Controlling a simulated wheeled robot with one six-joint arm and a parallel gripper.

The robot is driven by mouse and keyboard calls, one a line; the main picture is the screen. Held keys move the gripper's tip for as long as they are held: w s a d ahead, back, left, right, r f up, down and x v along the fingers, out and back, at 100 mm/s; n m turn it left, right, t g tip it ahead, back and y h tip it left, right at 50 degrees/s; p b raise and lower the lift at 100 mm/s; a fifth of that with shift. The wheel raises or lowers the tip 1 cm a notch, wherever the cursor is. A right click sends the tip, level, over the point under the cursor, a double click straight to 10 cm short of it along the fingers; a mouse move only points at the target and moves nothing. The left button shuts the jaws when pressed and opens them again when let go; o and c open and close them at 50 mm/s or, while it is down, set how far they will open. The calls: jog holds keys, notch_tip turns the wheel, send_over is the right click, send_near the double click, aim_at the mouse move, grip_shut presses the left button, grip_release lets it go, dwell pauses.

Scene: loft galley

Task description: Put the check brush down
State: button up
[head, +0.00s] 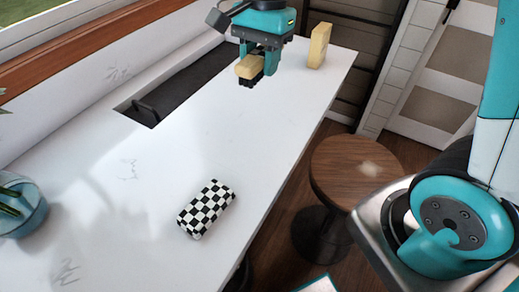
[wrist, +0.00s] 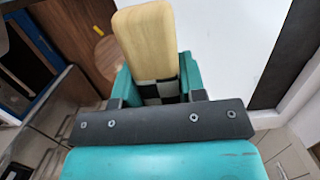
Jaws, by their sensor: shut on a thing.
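My gripper (head: 259,60) is over the far part of the white counter, to the right of the dark sink opening. It is shut on the check brush (head: 249,68), which shows as a tan block with a dark underside. In the wrist view the brush (wrist: 146,42) has a pale wooden body and a black-and-white check part between the teal fingers. Whether its underside touches the counter I cannot tell; part of it is hidden by the fingers.
A black-and-white checked block (head: 206,208) lies on the near counter (head: 150,190). A tan block (head: 319,46) stands upright near the far right edge. The sink opening (head: 185,85) is at left, a glass bowl (head: 22,212) at lower left. A round wooden stool (head: 350,170) stands beside the counter.

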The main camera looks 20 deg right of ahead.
aim_at(259, 146)
notch_tip(259, 146, down, 21)
jog(key=p, duration=0.4)
jog(key=shift+f, duration=0.1)
jog(key=o, duration=1)
jog(key=shift+c, duration=0.2)
notch_tip(259, 146, up, 11)
jog(key=w+d+b, duration=0.1)
jog(key=b, duration=0.3)
jog(key=s+a+r+n+y, duration=0.1)
jog(key=s+a+r+n, duration=0.1)
jog(key=s+r+n, duration=0.4)
jog(key=s+a+r+n+t+y, duration=0.1)
jog(key=s+a+r+n, duration=0.2)
jog(key=s+n, duration=0.9)
notch_tip(259, 146, up, 3)
jog(key=shift+s+a+r+y, duration=0.15)
jog(key=shift+s+a+y, duration=0.2)
jog(key=shift+s, duration=0.45)
